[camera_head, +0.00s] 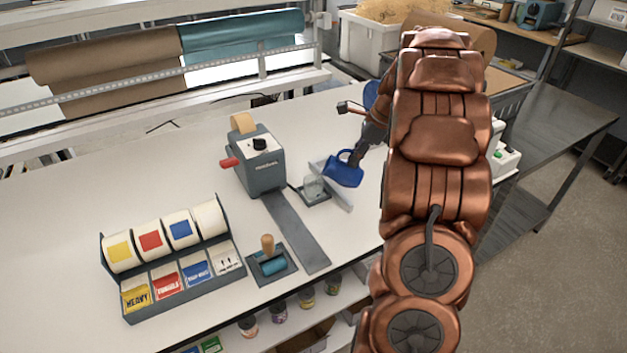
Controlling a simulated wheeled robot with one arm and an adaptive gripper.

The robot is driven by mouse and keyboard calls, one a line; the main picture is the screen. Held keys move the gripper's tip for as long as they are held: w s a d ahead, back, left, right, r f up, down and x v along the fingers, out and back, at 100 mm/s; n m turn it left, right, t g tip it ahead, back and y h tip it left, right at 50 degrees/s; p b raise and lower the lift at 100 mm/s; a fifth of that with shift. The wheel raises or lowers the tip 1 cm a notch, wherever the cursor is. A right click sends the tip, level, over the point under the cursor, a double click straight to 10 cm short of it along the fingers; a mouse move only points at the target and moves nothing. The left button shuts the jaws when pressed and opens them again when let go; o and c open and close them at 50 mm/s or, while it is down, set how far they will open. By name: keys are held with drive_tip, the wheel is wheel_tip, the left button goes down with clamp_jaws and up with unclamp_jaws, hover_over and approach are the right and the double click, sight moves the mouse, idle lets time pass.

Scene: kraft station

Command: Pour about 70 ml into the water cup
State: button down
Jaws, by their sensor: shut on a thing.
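A blue jug (344,172) is held at the end of my arm, tilted, with its mouth towards the left. My gripper (360,152) is shut on it and is small and partly hidden behind my arm's links. The clear water cup (313,187) stands upright on a small dark square base (318,199), just left of the jug. A light grey flat bar (336,189) slants across in front of the jug and beside the cup. I cannot tell the liquid level in the cup or whether anything is flowing.
A grey tape dispenser (257,160) with a red lever and a dark strip (297,236) stands left of the cup. White table (60,230) is clear at far left.

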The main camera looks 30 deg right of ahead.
drive_tip(key=shift+w+a+r+g+h+p, duration=0.25)
drive_tip(key=shift+r+g+h+p, duration=0.1)
drive_tip(key=shift+r+g+h, duration=0.1)
idle(0.8)
drive_tip(key=shift+w+a+r+g+h+p, duration=0.45)
drive_tip(key=shift+w+a+r+g+h, duration=0.1)
drive_tip(key=shift+w+a, duration=0.25)
idle(0.6)
drive_tip(key=shift+r, duration=0.1)
idle(0.3)
drive_tip(key=shift+s+d+f+t+y+b, duration=0.5)
drive_tip(key=shift+s+d+f, duration=0.35)
drive_tip(key=shift+d+f, duration=0.1)
drive_tip(key=shift+s+d+f+t+y+b, duration=0.1)
drive_tip(key=shift+s+f+t+y+b, duration=0.1)
drive_tip(key=shift+t+y+b, duration=0.2)
drive_tip(key=shift+s+d, duration=0.1)
drive_tip(key=shift+d, duration=0.05)
drive_tip(key=shift+f, duration=0.1)
